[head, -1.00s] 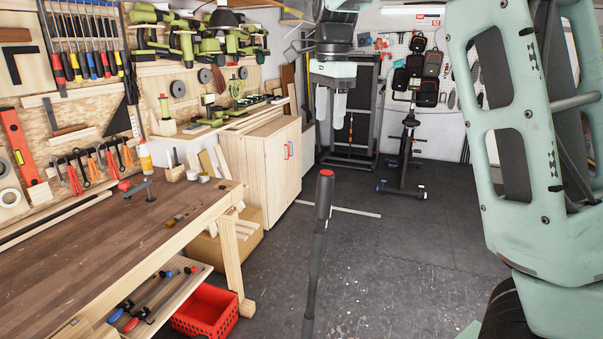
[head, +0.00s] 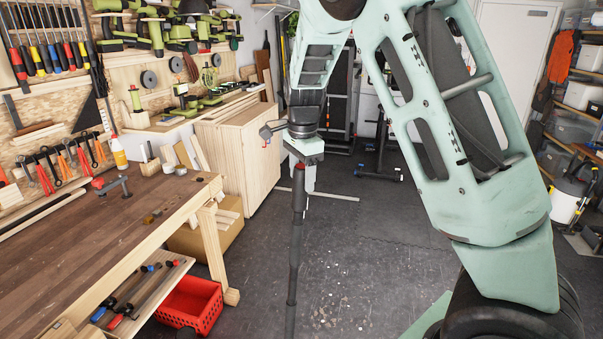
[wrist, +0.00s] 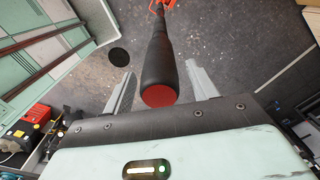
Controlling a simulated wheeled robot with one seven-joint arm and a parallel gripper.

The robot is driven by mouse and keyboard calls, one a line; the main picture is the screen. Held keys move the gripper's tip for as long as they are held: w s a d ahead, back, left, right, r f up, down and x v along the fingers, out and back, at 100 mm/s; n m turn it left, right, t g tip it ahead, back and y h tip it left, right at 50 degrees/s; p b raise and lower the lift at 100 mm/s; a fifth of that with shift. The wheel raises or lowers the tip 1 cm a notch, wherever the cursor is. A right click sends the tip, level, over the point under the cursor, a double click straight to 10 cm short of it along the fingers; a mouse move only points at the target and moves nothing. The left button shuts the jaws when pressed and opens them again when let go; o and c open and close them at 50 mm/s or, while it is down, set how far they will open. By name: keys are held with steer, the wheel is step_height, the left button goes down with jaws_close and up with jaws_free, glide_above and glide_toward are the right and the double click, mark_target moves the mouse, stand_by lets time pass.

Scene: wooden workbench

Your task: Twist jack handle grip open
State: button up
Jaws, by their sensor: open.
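The jack handle (head: 295,250) stands nearly upright, a long dark bar rising from the bottom of the head view. In the wrist view its black grip (wrist: 161,62) with a red end cap (wrist: 158,95) points toward the camera. My gripper (head: 304,186) is at the top of the handle and hides much of the grip in the head view. In the wrist view the two pale fingers of my gripper (wrist: 162,83) stand open on either side of the grip, with gaps showing on both sides. An orange-red part (wrist: 162,4) shows at the handle's far end.
A wooden workbench (head: 130,240) stands at the left, with a red crate (head: 190,305) under its end. A wooden cabinet (head: 240,160) stands behind the handle. The dark floor (head: 370,270) right of the handle is mostly clear.

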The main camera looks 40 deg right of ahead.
steer(key=shift+f, duration=0.25)
steer(key=c, duration=1)
